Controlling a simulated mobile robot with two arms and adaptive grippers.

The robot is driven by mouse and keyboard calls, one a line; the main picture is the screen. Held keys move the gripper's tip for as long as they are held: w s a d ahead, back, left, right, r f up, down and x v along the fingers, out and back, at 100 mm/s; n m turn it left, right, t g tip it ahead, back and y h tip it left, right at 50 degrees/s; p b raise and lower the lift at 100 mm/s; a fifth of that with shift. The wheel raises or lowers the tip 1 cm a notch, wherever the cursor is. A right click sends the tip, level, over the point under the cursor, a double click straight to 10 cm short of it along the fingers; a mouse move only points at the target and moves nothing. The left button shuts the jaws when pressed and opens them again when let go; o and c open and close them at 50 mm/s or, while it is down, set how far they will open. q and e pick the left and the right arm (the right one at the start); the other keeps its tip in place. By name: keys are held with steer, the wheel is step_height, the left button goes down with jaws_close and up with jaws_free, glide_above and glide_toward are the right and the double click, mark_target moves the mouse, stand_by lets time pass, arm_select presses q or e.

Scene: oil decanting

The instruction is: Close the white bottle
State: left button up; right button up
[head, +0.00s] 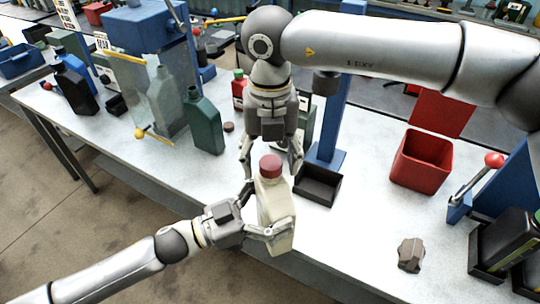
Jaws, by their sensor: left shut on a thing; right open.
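The white bottle (275,209) is a cream, upright container near the front edge of the table. A red cap (270,163) sits on its mouth; I cannot tell how tightly. My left gripper (268,233) is shut on the lower body of the white bottle, coming from the left. My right gripper (270,166) points down from above with its fingers open, one on each side of the red cap. Whether the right fingers touch the cap is not clear.
A dark green bottle (204,122) and a small brown cap (229,127) stand behind to the left. A black tray (317,186) lies below a blue post, right of the bottle. A red bin (420,160) and a brown lump (411,254) are further right. The front-right tabletop is mostly clear.

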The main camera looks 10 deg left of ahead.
steer(key=shift+r, duration=0.1)
step_height(320, 180, up, 12)
stand_by(0.4)
stand_by(0.3)
